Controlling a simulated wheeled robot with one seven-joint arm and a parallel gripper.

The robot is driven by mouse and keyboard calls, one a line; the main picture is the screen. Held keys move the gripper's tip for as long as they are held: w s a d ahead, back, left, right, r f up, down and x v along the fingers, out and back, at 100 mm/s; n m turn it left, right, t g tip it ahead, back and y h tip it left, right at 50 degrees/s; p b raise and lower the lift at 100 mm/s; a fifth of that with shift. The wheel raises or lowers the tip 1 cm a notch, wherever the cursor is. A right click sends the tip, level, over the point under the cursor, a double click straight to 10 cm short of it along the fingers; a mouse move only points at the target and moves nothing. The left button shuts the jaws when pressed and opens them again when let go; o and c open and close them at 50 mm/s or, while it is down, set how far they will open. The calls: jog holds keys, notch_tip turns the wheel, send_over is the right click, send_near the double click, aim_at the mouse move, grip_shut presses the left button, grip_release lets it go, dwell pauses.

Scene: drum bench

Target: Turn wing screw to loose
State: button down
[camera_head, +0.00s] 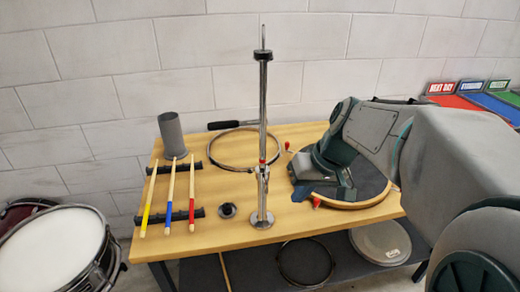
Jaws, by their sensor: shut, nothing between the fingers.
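A chrome stand (262,110) rises upright from a round base on the wooden bench. A red band shows on its pole, and just below it is a small metal clamp (263,176) at about mid-height. The wing screw is too small to make out clearly at this clamp, so I cannot tell how it is turned. My gripper (302,192) is to the right of the stand, low over the bench and in front of a round dark pad. It is shut and empty, apart from the stand in the picture.
The dark pad (372,185) has small red parts near its left side. A hoop (217,163) lies behind the stand. Three drumsticks (169,200) rest on black holders at left, near a grey cup (172,135) and a small dark ring (227,210). A drum (52,240) stands at lower left.

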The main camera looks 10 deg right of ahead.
aim_at(265, 182)
jog(key=w+d+r+t+y, duration=0.2)
jog(key=w+d+r, duration=0.2)
jog(key=w+d, duration=0.35)
jog(key=w+a+f+n+p, duration=0.1)
jog(key=w+a+f, duration=0.3)
jog(key=a+f, duration=0.4)
jog(key=shift+a+p, duration=0.6)
jog(key=shift+p, duration=0.15)
